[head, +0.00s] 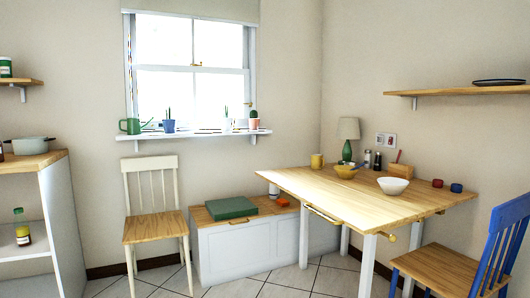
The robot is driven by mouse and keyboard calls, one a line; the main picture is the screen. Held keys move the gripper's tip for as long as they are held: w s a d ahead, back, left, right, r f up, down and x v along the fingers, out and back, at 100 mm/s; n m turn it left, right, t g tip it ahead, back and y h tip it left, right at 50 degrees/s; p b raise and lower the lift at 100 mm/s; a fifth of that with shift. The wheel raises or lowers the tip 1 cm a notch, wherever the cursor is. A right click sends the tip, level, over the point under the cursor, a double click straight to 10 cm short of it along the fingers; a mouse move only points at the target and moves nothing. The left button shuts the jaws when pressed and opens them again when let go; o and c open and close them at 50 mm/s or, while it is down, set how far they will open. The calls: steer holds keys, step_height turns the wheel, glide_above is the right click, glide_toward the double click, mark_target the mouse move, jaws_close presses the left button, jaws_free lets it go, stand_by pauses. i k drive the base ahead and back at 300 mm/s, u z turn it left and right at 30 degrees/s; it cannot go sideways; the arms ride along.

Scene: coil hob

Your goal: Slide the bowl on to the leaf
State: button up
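A white bowl (393,187) stands upright on the right part of the wooden table (335,198). A yellow bowl (346,172) with a blue utensil in it stands farther back on the table. I cannot tell which of the two bowls the task means. The tabletop looks level, and a brass-coloured handle (322,214) shows below its front left edge. Where a leaf begins on the tabletop is not clear to me. My gripper is not in view.
The table's front left is bare. A blue chair (490,255) stands right, a white chair (155,222) left.

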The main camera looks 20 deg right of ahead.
mark_target(343, 172)
steer(key=u, duration=0.3)
steer(key=i, duration=1.55)
steer(key=z, duration=0.9)
steer(key=i, duration=0.95)
steer(key=z, duration=1)
